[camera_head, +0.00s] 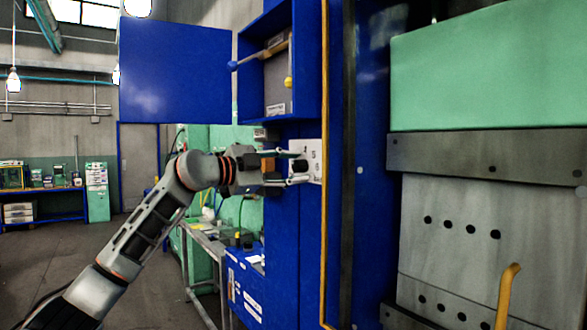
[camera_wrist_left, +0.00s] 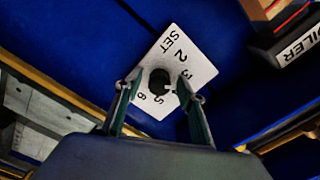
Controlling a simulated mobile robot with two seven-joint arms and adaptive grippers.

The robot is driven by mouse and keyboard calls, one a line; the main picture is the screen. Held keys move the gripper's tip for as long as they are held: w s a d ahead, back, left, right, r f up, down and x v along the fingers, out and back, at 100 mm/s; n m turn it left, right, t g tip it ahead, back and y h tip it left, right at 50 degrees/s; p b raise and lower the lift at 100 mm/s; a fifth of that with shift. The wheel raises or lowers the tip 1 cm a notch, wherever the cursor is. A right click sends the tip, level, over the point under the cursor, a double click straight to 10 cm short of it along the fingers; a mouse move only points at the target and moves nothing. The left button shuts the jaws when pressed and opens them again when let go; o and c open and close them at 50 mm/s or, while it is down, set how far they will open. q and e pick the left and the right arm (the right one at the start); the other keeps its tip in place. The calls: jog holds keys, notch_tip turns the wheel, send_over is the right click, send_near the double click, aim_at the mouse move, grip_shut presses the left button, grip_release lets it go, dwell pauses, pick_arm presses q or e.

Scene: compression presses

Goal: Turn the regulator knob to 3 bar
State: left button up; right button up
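The regulator knob (camera_wrist_left: 159,82) is small and black, on a white plate (camera_wrist_left: 193,61) printed with SET and the numbers 2, 3, 5 and 6. The plate also shows in the head view (camera_head: 314,150), on the blue press column. My left gripper (camera_head: 300,167) reaches the plate from the left. The knob's setting is too small to tell. My right gripper is in neither view.
An open blue cabinet (camera_head: 313,60) with levers inside is above the plate. A yellow vertical rail (camera_head: 324,230) runs close to its right. A green and grey press (camera_head: 490,90) fills the right side. A workbench (camera_head: 200,240) stands behind my left arm.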

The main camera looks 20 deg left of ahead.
pick_arm(q)
jog(key=v, duration=1.1)
jog(key=shift+s+a, duration=0.3)
